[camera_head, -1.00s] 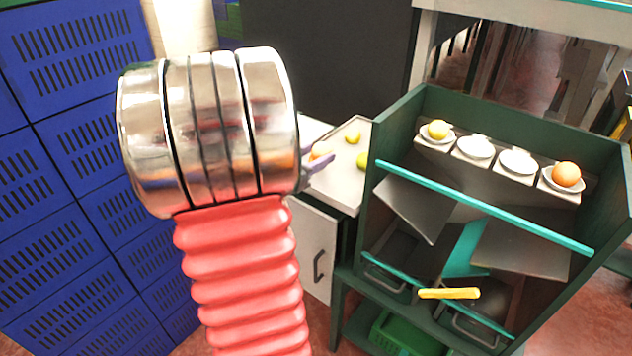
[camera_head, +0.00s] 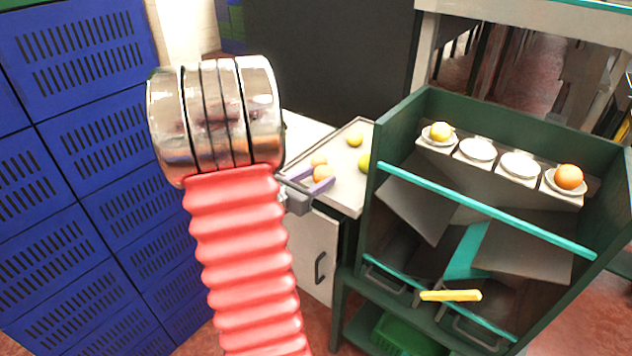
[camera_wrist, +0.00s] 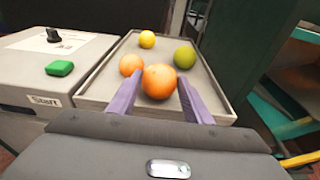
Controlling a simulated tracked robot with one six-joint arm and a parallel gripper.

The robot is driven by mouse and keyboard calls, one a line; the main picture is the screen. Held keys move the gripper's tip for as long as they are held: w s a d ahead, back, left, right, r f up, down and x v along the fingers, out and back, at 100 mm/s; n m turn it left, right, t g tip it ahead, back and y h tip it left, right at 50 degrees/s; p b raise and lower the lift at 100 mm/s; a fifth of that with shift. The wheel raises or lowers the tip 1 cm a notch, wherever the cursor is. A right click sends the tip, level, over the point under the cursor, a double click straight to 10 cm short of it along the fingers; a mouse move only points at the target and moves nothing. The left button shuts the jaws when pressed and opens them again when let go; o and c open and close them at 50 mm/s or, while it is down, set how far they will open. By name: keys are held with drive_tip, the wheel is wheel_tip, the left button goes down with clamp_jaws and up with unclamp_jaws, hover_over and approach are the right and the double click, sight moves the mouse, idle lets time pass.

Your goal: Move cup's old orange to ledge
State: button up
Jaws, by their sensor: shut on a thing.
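My gripper (camera_head: 309,180) has its two purple fingers around an orange (camera_head: 323,173) above the pale rimmed tray (camera_head: 345,197). In the wrist view, my gripper (camera_wrist: 160,100) is shut on this orange (camera_wrist: 159,82). I cannot tell whether it touches the tray. A second, paler orange (camera_wrist: 131,65) lies just beyond it to the left. On the dark green rack, white dishes stand in a row. The two middle dishes are empty.
A yellow fruit (camera_wrist: 147,39) and a green one (camera_wrist: 185,57) lie in the tray. The green rack (camera_head: 398,125) with a teal bar (camera_head: 480,208) stands right. Blue crates (camera_head: 90,130) fill the left.

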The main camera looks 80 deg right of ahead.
drive_tip(key=shift+f, duration=0.3)
drive_tip(key=o, duration=1.1)
drive_tip(key=v, duration=1.2)
drive_tip(key=shift+r, duration=0.1)
idle(0.4)
